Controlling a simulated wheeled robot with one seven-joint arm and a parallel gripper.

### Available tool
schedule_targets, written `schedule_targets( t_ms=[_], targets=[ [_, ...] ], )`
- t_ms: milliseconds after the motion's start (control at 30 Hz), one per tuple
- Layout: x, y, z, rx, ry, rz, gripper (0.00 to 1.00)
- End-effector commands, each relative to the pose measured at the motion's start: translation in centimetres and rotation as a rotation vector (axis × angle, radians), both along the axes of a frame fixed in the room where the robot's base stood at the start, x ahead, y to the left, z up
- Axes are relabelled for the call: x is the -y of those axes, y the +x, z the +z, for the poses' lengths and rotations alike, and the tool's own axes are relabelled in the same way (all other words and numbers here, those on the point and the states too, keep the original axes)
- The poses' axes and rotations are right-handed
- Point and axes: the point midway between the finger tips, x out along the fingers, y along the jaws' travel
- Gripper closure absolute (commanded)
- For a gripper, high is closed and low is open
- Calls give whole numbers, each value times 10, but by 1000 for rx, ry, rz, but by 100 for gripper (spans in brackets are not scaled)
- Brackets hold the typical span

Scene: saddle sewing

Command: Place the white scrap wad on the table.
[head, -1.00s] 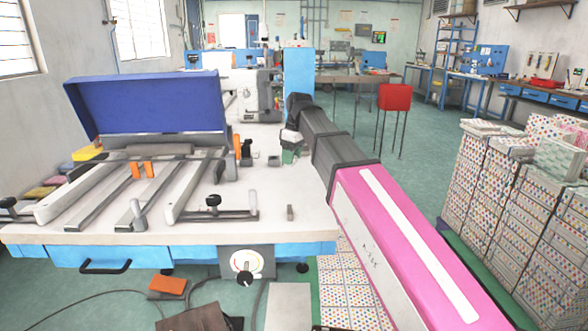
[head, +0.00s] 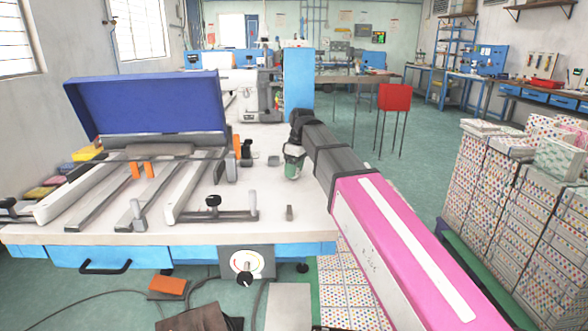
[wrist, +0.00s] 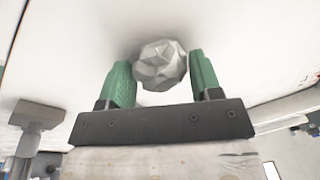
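The white scrap wad (wrist: 160,65) is a crumpled, faceted grey-white ball. In the wrist view it sits between the two green fingers of my gripper (wrist: 162,75), with the fingers close against its sides. My gripper (head: 292,175) points down over the right part of the white table (head: 265,195), and its fingertips are close to the top. A soft shadow lies around the wad on the white surface. Whether the wad touches the table is hard to tell. In the head view I cannot make out the wad at the fingers.
A small grey block (head: 273,160) and a grey post (head: 231,167) stand left of my gripper. A clamp bar (head: 213,212) and a small grey peg (head: 289,212) are nearer the front. The white top around my gripper is mostly clear.

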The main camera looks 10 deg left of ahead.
Motion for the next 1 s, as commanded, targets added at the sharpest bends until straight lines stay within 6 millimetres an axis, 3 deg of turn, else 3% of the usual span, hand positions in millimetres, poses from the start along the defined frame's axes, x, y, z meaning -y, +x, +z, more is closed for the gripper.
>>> schedule_targets(
  t_ms=[467, 1000],
  targets=[
    [0, 1, 7, 1, 1, 0, 21],
    [12, 8, 94, 2, 2, 1, 21]
  ],
)
